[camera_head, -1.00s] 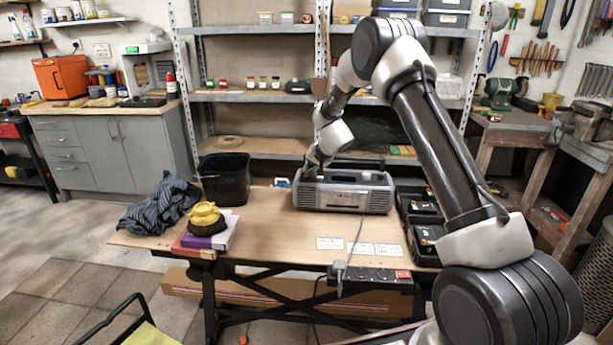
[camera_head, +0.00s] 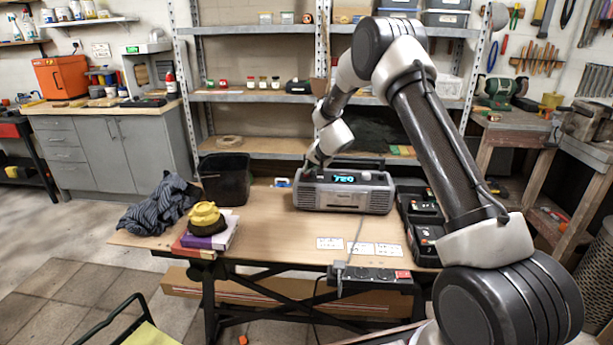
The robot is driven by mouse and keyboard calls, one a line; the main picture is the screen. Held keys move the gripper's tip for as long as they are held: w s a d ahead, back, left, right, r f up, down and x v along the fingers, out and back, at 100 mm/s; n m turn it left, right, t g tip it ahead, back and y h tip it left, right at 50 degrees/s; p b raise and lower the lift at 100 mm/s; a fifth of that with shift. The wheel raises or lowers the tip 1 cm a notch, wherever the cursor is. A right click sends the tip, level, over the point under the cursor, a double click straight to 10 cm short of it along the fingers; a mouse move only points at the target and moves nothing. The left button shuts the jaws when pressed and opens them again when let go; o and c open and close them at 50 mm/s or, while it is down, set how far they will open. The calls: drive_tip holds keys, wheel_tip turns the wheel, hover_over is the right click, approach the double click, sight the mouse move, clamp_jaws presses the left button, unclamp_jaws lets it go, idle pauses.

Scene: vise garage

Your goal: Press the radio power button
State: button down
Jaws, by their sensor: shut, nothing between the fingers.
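The grey radio (camera_head: 343,193) stands upright at the back of the wooden workbench (camera_head: 280,230). Its front display (camera_head: 344,179) is lit and shows cyan characters. My gripper (camera_head: 318,166) is at the top left of the radio, pointing down, with its tips at or just behind the radio's upper edge. It is shut and holds nothing. The power button cannot be made out at this size, and I cannot tell whether the fingertips touch the radio.
A black bin (camera_head: 226,180), a striped cloth (camera_head: 158,204) and books (camera_head: 212,232) with a yellow object (camera_head: 205,215) lie left. Black trays (camera_head: 424,215) stand close right of the radio. A power strip (camera_head: 370,277) hangs at the front edge. The bench's front middle is mostly clear.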

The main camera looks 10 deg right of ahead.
sight(309, 174)
drive_tip(key=shift+r, duration=0.55)
drive_tip(key=shift+r, duration=0.1)
drive_tip(key=shift+r, duration=2.4)
